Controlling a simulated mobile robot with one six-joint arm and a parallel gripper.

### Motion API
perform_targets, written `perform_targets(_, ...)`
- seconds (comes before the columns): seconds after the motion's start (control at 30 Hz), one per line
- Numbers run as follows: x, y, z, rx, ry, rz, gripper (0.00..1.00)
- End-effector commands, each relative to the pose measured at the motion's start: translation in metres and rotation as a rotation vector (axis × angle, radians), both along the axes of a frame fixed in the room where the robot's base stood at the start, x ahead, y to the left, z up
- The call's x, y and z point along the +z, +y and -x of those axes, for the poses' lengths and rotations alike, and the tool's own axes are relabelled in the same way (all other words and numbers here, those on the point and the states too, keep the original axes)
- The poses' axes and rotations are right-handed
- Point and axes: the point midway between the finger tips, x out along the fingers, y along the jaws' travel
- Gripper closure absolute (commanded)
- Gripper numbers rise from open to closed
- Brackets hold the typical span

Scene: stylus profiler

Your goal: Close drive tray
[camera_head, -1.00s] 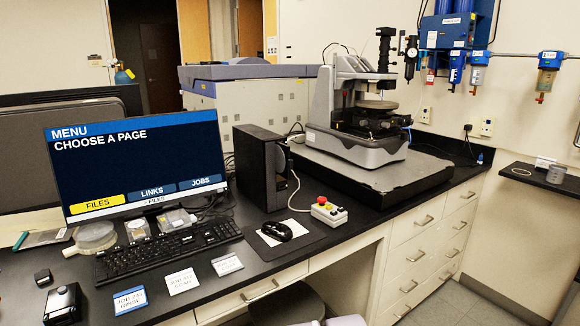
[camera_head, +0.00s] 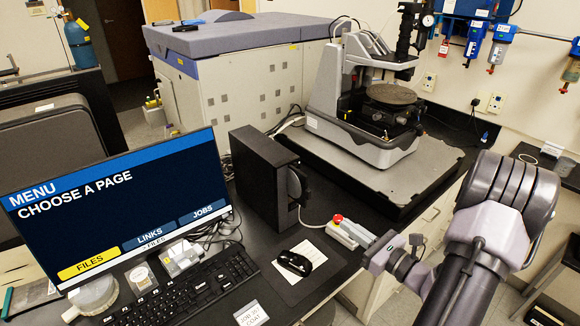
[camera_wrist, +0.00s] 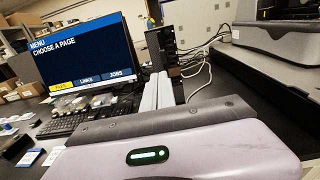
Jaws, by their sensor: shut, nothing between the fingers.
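The black drive tower (camera_head: 262,178) stands upright on the desk, right of the monitor. A dark part that looks like its drive tray (camera_head: 300,186) juts out from its right-hand front face. How far it is out is hard to tell. In the wrist view the tower (camera_wrist: 160,47) is just beyond my fingers, with dark parts on its front. My gripper (camera_head: 357,236) is shut and empty, apart from the tower on its right side, pointing toward it. In the wrist view the gripper (camera_wrist: 158,92) partly covers the desk before the tower.
A control box with a red button (camera_head: 339,219) lies close to my fingertips and is partly covered. A mouse (camera_head: 295,262) and keyboard (camera_head: 185,295) are in front. The monitor (camera_head: 115,215) stands left; the profiler (camera_head: 365,115) stands behind right. Cables run behind the tower.

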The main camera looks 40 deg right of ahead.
Motion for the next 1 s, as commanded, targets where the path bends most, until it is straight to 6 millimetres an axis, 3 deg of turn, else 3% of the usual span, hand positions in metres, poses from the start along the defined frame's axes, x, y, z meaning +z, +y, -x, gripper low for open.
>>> perform_targets(0.17,-0.005,-0.004,-0.015,-0.023,-0.004,-0.012,1.00)
perform_targets(0.5,-0.005,0.003,-0.090,-0.018,-0.004,-0.009,1.00)
perform_targets(0.7,-0.005,0.006,-0.123,-0.019,-0.004,-0.011,1.00)
perform_targets(1.0,-0.005,0.006,-0.137,-0.021,-0.003,-0.012,1.00)
